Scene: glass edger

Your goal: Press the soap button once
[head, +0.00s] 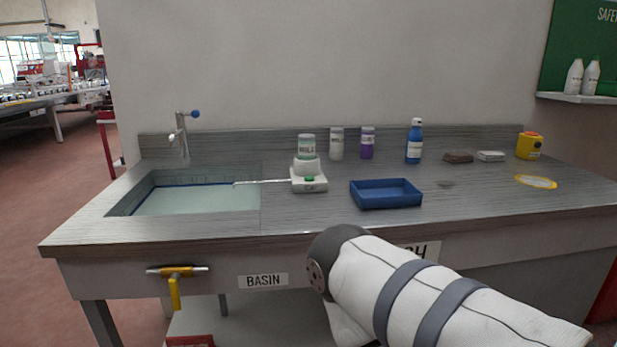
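A white soap dispenser (309,186) stands on the grey counter, just right of the basin. A bottle (307,146) with a green label stands upright on the dispenser. A thin spout (262,182) reaches left from it over the basin. An arm of mine enters from the lower right and ends in a dark joint below the counter's front edge, apart from the dispenser. Neither of my grippers is in view.
The basin (140,205) holds pale liquid, with a tap (180,135) behind it. A blue tray (386,205) stands right of the dispenser. A white bottle (337,145), a purple bottle (367,143) and a blue bottle (414,142) stand behind. A yellow-handled valve (175,285) sticks out in front.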

